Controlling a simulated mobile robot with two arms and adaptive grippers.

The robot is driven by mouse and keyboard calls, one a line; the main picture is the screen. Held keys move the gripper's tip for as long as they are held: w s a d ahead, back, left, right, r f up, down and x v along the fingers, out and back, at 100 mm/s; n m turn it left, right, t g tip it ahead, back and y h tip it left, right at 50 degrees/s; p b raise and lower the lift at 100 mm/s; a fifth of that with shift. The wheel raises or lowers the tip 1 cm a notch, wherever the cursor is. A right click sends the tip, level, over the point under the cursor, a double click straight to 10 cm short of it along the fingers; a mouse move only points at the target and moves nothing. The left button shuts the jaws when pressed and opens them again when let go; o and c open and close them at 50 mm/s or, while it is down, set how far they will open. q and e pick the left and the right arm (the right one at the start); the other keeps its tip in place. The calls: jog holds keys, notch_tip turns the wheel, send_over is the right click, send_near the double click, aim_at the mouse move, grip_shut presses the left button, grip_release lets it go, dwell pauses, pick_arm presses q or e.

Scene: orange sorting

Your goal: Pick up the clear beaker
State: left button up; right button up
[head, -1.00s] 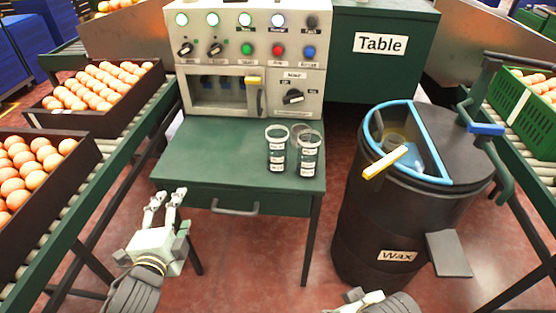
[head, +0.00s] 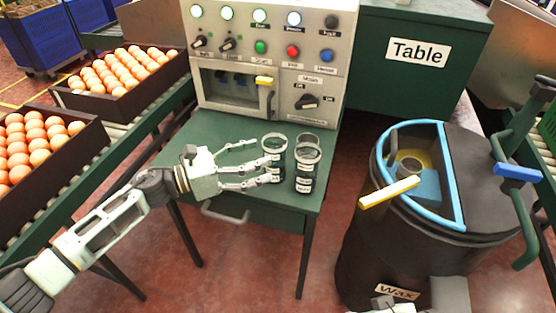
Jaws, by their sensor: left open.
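Clear beakers with white labels stand upright and close together on the green table (head: 185,150). The left beaker (head: 275,146) and the front right beaker (head: 306,172) show best; a third rim (head: 308,138) shows partly hidden behind the front right one. My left gripper (head: 264,160) is open and reaches in from the left over the table. Its fingers point at the left beaker, with the lower fingertips overlapping its base in the picture; I cannot tell whether they touch. A piece of my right gripper (head: 392,306) shows at the bottom edge, its fingers too cut off to read.
A control panel (head: 325,75) with knobs and buttons rises behind the table. A black wax barrel (head: 365,245) with a blue-rimmed opening and a yellow handle (head: 389,192) stands to the right.

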aim_at(274, 151)
pick_arm(q)
jog(key=x, duration=0.5)
jog(key=shift+s+d+r, duration=0.1)
jog(key=shift+d+r, duration=0.05)
jog(key=shift+r, duration=0.05)
jog(key=shift+c, duration=0.6)
jog(key=c, duration=1.2)
